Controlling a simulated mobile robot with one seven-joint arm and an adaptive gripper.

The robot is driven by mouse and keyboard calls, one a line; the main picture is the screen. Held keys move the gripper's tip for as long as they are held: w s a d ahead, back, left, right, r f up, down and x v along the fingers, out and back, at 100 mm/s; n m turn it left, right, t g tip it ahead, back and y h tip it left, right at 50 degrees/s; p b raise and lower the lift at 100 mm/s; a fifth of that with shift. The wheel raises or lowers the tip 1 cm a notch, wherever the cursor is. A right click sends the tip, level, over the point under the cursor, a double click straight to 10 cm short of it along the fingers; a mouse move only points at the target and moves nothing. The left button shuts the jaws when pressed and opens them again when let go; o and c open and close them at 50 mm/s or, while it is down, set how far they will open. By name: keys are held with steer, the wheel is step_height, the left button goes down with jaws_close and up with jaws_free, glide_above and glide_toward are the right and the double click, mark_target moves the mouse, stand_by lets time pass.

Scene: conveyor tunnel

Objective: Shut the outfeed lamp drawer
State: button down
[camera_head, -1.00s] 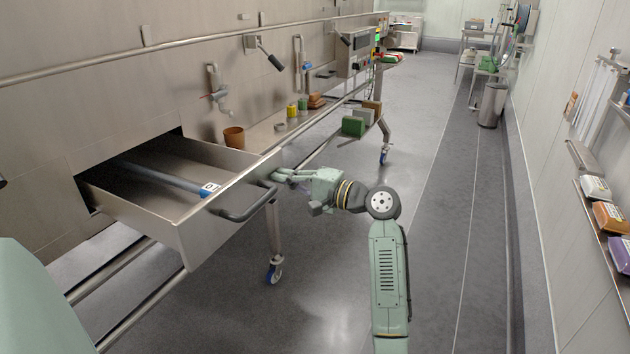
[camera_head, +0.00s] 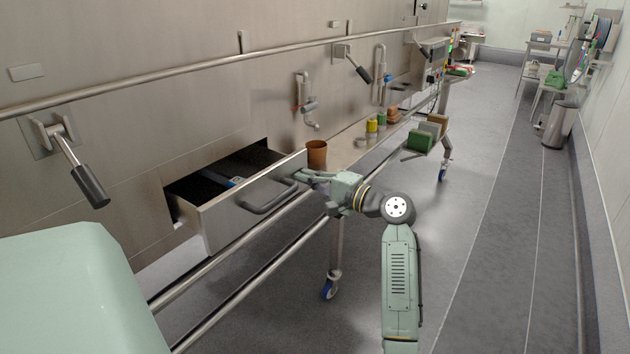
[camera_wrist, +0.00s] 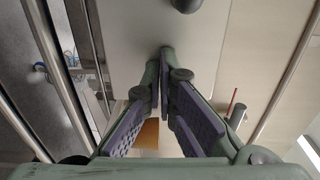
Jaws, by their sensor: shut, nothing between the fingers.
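The outfeed lamp drawer (camera_head: 258,195) is a steel drawer in the wall panel, partly open, with a dark curved handle (camera_head: 268,199) on its front. A lamp tube with a blue end (camera_head: 236,181) lies inside, mostly hidden by the drawer front. My gripper (camera_head: 303,174) is shut and empty, with its fingers at the right end of the drawer front, near the handle. In the wrist view my fingers (camera_wrist: 165,55) meet close against the pale steel drawer front (camera_wrist: 150,25). I cannot tell for sure whether they touch it.
A brown cup (camera_head: 316,154) stands on the ledge just beyond my gripper. A long rail (camera_head: 220,68) and a black-gripped lever (camera_head: 85,175) stick out from the wall. Lower rails (camera_head: 255,262) run beneath the drawer.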

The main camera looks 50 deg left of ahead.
steer(key=x, duration=1)
steer(key=shift+b, duration=0.4)
steer(key=shift+s+a, duration=0.1)
steer(key=shift+a, duration=0.5)
steer(key=shift+r, duration=0.15)
steer(key=shift+a, duration=0.1)
